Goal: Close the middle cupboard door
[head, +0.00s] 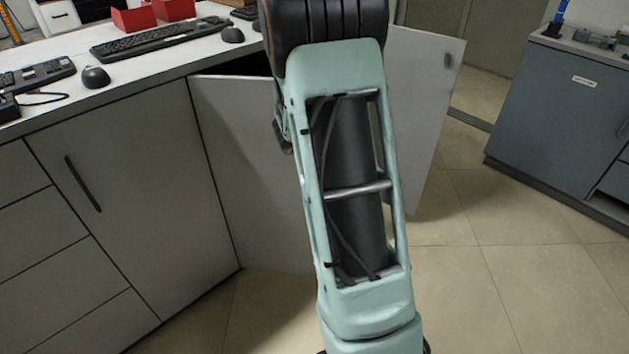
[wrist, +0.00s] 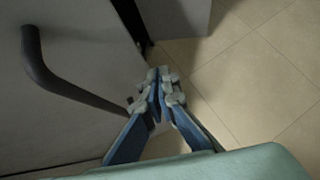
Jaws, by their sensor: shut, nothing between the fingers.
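In the head view a pale grey cupboard door (head: 245,150) stands swung out from the counter front, with a dark gap above its top edge. I take it as the middle door; my arm hides its right part. Another pale grey panel (head: 425,110) shows right of my arm; I cannot tell how the two join. In the wrist view my gripper (wrist: 160,78) is shut and empty. It is beside a grey panel (wrist: 85,40) with a long black handle (wrist: 70,85), near the handle's lower end. Contact is unclear. The head view does not show my gripper.
A shut cupboard door (head: 130,180) with a black handle is at left, beside drawers (head: 50,255). Keyboards (head: 160,38), mice and red bins (head: 133,18) are on the white counter (head: 140,68). A blue-grey cabinet (head: 560,110) stands at right. Tiled floor (head: 490,220) between is clear.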

